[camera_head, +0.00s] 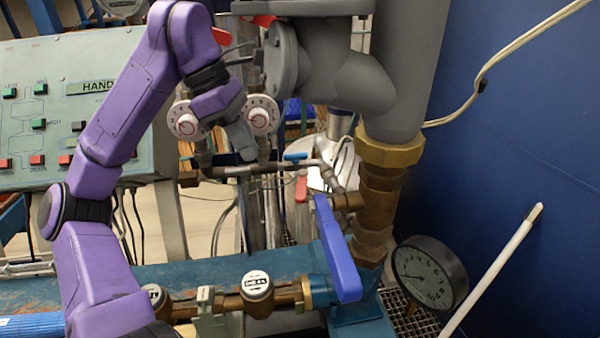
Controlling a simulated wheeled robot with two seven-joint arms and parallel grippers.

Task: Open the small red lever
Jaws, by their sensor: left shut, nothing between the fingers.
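A small red lever (301,188) hangs down on the thin pipework near the middle of the head view, just left of the large blue lever. My left arm arches up from the lower left and bends down at the wrist. My left gripper (243,143) points down beside the white-faced dials, above and to the left of the small red lever and apart from it in the picture. Its fingers are shut and empty; the tips are small and partly lost against the pipes. My right gripper is out of view.
A large blue lever (337,250) stands in front of the brass pipe (378,195). Two dials (184,121) sit behind my wrist. A grey pipe body (340,60) hangs above. A round gauge (428,275) and white rod (492,270) are at right. A control panel (60,110) is at left.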

